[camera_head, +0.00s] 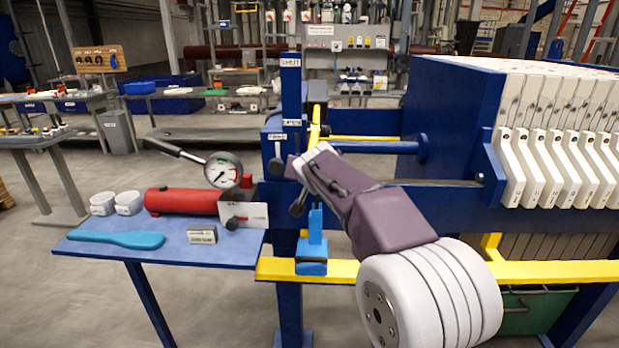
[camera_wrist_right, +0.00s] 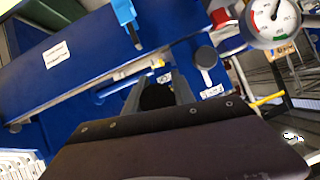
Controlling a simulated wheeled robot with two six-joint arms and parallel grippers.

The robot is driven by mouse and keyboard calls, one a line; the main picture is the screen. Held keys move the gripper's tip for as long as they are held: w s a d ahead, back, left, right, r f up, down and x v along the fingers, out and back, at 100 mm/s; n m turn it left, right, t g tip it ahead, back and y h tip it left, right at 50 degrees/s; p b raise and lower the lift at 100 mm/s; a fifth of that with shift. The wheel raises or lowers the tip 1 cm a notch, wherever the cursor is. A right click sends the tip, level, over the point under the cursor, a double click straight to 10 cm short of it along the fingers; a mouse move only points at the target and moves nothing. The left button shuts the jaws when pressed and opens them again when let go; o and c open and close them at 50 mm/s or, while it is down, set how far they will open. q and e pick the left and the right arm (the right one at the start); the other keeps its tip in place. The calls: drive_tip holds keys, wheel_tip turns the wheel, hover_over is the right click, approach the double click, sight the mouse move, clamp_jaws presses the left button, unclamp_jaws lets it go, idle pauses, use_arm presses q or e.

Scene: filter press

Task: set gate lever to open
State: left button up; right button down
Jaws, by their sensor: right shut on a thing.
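My right gripper (camera_head: 299,168) reaches in from the lower right to the blue press frame post (camera_head: 291,95). In the right wrist view its fingers (camera_wrist_right: 160,94) are shut on a dark round knob (camera_wrist_right: 156,97). The fingers partly cover the knob, and its lever arm is hard to make out. The post carries a SHUT plate (camera_head: 290,62) at its top and a smaller plate (camera_head: 292,123) lower down. A separate dark knob (camera_head: 275,166) hangs just left of the gripper. My left gripper is out of view.
A yellow rail (camera_head: 340,271) runs below the gripper. White filter plates (camera_head: 560,165) stand at right.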

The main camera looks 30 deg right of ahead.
drive_tip(key=shift+f, duration=0.4)
drive_tip(key=c, duration=1.1)
unclamp_jaws()
drive_tip(key=shift+o, duration=0.2)
drive_tip(key=v, duration=0.9)
drive_tip(key=shift+d, duration=0.1)
